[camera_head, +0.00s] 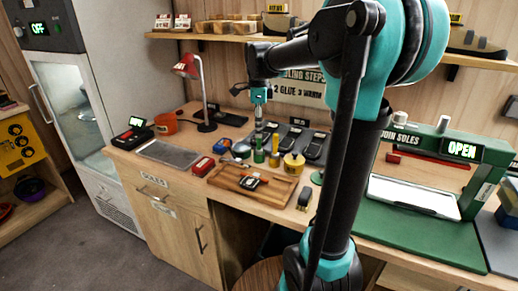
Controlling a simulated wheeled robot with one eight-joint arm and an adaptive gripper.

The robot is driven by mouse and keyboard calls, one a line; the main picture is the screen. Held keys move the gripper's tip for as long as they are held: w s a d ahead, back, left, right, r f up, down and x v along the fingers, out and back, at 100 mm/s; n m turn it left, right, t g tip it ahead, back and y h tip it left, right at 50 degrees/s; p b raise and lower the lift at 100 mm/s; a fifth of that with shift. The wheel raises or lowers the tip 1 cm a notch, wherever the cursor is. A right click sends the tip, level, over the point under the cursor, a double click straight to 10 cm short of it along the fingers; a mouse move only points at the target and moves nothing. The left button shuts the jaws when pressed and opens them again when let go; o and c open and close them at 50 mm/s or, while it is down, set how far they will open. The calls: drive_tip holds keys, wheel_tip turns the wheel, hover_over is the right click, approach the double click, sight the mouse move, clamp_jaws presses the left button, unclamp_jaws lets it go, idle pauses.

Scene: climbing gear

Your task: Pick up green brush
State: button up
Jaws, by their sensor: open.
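My gripper (258,125) points down above the back of the workbench, small and partly blended with the dark gear behind it. It is open. Just under it stands a slim green item (259,155), which looks like the green brush. Nothing shows held in the gripper.
Several dark shoe soles lie behind. A red lamp (187,66) stands at left. My arm hides part of the bench's right side.

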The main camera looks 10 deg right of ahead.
sight(259, 149)
drive_tip(key=f, duration=0.5)
drive_tip(key=shift+w+d, duration=0.2)
drive_tip(key=shift+w, duration=0.2)
clamp_jaws()
wheel_tip(259, 149, up, 20)
idle(0.6)
